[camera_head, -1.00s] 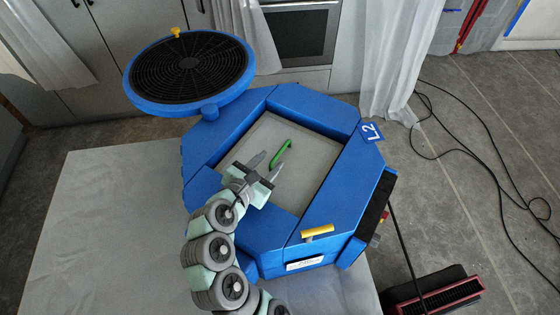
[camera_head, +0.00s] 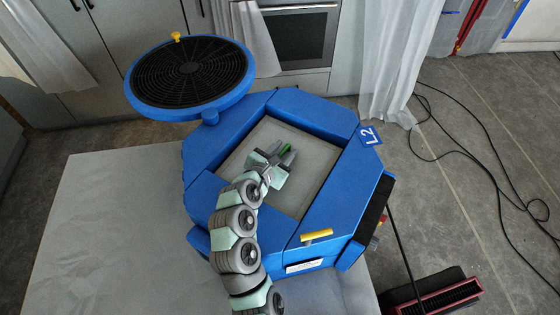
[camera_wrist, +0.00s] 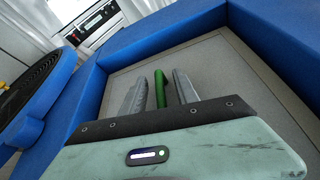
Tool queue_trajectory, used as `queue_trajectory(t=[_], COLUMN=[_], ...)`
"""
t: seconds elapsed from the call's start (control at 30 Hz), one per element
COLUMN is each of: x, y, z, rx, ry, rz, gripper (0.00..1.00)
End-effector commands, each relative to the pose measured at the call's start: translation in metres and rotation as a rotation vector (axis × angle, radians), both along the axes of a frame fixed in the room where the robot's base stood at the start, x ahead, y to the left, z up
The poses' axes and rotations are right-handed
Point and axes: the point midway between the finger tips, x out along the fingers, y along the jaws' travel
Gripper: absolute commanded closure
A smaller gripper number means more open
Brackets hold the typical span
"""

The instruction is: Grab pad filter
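The pad filter (camera_head: 308,178) is a flat grey square panel set inside the blue octagonal frame of the machine (camera_head: 346,200). A green handle (camera_head: 287,148) stands on it, mostly hidden by my gripper in the head view. My gripper (camera_head: 283,152) is over the pad with its fingers open. In the wrist view the green handle (camera_wrist: 160,88) is between the two grey fingers (camera_wrist: 159,90), with a gap visible on each side. I cannot tell how deep the fingers reach around it.
The round blue lid with a black grille (camera_head: 190,75) is swung open at the back left. The blue frame walls rise around the pad. A yellow latch (camera_head: 316,235) sits on the front wall. The grey table (camera_head: 110,220) is bare at the left.

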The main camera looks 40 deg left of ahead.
Motion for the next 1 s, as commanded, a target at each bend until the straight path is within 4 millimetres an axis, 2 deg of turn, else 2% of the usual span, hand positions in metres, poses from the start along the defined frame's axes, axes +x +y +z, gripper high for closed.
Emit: queue_trajectory(t=[0.17, 0.6, 1.0], x=[-0.0003, -0.0006, -0.0006], y=[0.0001, 0.0002, 0.0003], z=[-0.0002, -0.0002, 0.0000], rx=[0.000, 0.000, 0.002], ry=[0.000, 0.000, 0.000], rz=[0.001, 0.001, 0.001], gripper=[0.65, 1.00, 1.00])
